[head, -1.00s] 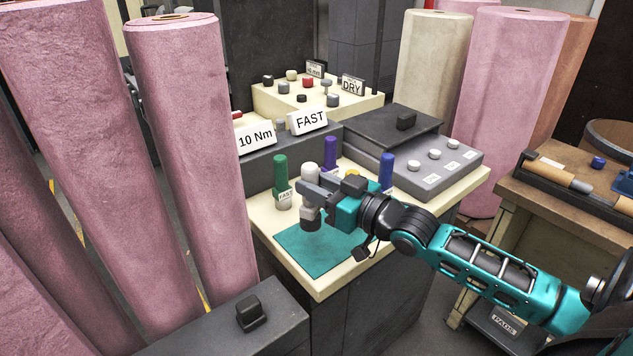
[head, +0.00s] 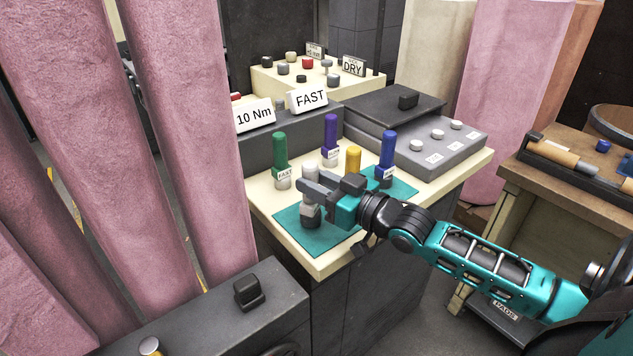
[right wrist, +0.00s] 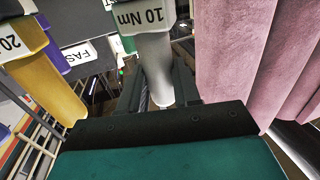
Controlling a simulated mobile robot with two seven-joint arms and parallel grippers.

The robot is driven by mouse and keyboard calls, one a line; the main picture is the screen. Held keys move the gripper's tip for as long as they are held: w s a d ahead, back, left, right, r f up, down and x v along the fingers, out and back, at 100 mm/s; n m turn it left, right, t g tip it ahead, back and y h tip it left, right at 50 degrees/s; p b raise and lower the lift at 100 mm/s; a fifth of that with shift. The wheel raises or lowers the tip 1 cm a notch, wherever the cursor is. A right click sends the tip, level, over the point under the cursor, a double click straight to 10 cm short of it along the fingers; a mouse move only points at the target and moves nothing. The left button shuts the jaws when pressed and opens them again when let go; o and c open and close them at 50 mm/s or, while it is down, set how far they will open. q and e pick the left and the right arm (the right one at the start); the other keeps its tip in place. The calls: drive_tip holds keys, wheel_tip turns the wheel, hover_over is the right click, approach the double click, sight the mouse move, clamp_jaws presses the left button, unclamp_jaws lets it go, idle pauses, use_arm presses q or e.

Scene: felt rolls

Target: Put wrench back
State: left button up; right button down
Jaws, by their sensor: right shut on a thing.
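My right gripper (head: 314,192) is shut on a white-topped grey tool (head: 310,214), upright over the teal mat (head: 332,242). Whether its foot touches the mat I cannot tell. In the right wrist view the tool (right wrist: 155,62) carries a "10 Nm" label and sits between the fingers (right wrist: 158,92). A "10 Nm" sign (head: 255,115) and a "FAST" sign (head: 308,99) stand on the grey block behind. Other upright tools are green (head: 281,150), purple (head: 330,132), yellow (head: 353,159) and blue (head: 387,149). The yellow one's lower part is hidden by my gripper. My left gripper is out of view.
Pink felt rolls (head: 200,130) stand close on the left. A grey panel with white knobs (head: 437,134) is at the back right of the bench. A brown side table (head: 560,180) is farther right. The mat's front left corner is clear.

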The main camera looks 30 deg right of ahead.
drive_tip(key=shift+f, duration=0.4)
drive_tip(key=c, duration=0.7)
unclamp_jaws()
drive_tip(key=shift+f, duration=0.1)
drive_tip(key=shift+s, duration=0.1)
drive_tip(key=shift+p+v, duration=0.45)
drive_tip(key=shift+v, duration=5.95)
